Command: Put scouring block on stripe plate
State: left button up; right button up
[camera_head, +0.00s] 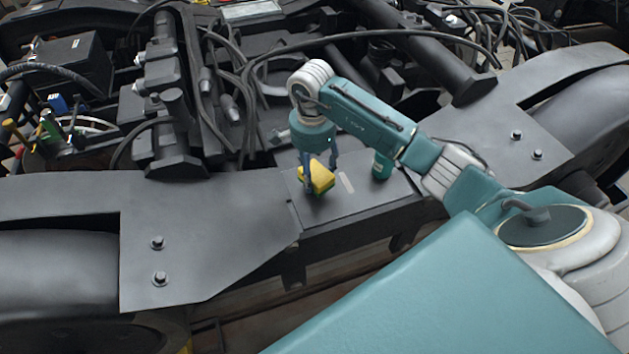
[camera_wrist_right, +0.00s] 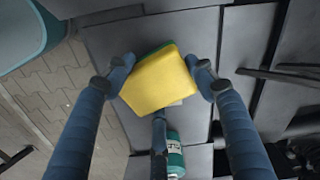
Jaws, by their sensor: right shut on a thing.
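The scouring block (camera_head: 321,177) is yellow with a green layer and sits between the fingers of my right gripper (camera_head: 320,168), which is shut on it. In the right wrist view, the block (camera_wrist_right: 160,82) is slightly turned between the two fingertips (camera_wrist_right: 162,76), its yellow face towards the camera. The stripe plate (camera_head: 330,207) is a dark grey flat plate with a short pale stripe. The block is over its left part in the head view; whether it touches the plate I cannot tell. In the wrist view it partly covers the stripe. My left gripper is not in view.
A teal can (camera_head: 382,166) stands right of the stripe, close to my right forearm; it shows with a white label in the wrist view (camera_wrist_right: 175,155). Cables (camera_head: 250,75) and bogie parts lie behind. Tools with coloured handles (camera_head: 55,125) stand at far left.

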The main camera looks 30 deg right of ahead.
aim_at(314, 179)
notch_tip(314, 179, down, 3)
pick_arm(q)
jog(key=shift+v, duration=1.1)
pick_arm(e)
jog(key=shift+f, duration=0.25)
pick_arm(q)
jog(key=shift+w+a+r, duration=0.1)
pick_arm(e)
jog(key=shift+f+b, duration=0.1)
jog(key=shift+b, duration=0.2)
jog(key=o, duration=1.4)
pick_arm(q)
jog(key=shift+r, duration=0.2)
